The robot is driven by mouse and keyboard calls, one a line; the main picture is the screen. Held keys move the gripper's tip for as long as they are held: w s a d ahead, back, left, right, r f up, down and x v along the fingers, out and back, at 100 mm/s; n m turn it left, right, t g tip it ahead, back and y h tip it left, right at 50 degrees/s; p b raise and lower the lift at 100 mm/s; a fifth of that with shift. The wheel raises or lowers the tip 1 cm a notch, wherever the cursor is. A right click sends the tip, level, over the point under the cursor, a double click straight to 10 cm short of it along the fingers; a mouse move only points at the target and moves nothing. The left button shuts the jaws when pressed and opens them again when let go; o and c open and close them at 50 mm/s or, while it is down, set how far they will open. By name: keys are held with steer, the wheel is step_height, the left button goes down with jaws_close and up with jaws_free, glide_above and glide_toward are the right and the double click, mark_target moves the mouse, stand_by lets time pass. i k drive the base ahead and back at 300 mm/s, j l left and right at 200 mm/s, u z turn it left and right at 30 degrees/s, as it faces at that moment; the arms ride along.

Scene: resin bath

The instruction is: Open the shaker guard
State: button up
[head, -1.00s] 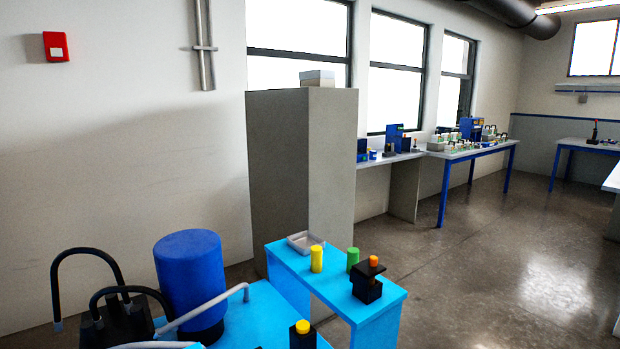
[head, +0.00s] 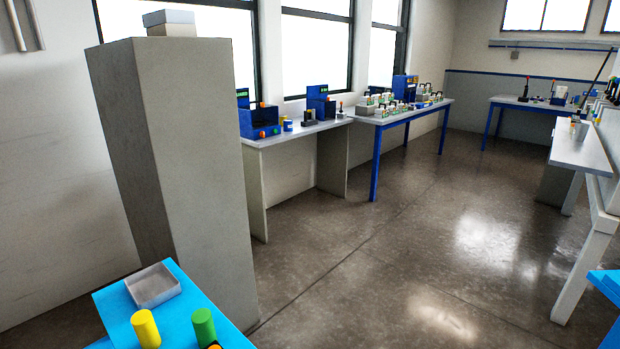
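Two blue box-shaped machines stand on the grey bench by the windows. The nearer machine (head: 259,121) has a dark open-looking front, a green display on its upright back, and orange and green knobs. The farther machine (head: 319,104) is similar, with a green display. Both are small at this distance, so I cannot tell which one is the shaker or whether its guard is open or shut. My gripper is out of view.
A tall grey cabinet (head: 187,190) stands close at left. Below it, a light-blue bench (head: 112,304) holds a metal tray (head: 153,301), a yellow cylinder (head: 146,329) and a green cylinder (head: 203,327). A blue-legged table (head: 417,112) stands farther back. The middle floor (head: 400,240) is clear.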

mark_target(256, 113)
steer(key=i+l+z, duration=0.2)
steer(key=i+z, duration=0.15)
steer(key=i, duration=0.3)
steer(key=i+z, duration=0.35)
steer(key=i, duration=0.35)
steer(key=i+j+u, duration=0.1)
steer(key=i+u, duration=0.2)
steer(key=i, duration=0.45)
steer(key=i+u, duration=0.3)
steer(key=i, duration=0.45)
steer(key=i+l+u, duration=0.3)
steer(key=i, duration=0.4)
steer(key=i+u, duration=0.25)
steer(key=i, duration=0.25)
steer(key=i+l+u, duration=0.15)
steer(key=i+u, duration=0.15)
steer(key=i, duration=0.25)
steer(key=i+l+u, duration=0.25)
steer(key=i, duration=0.25)
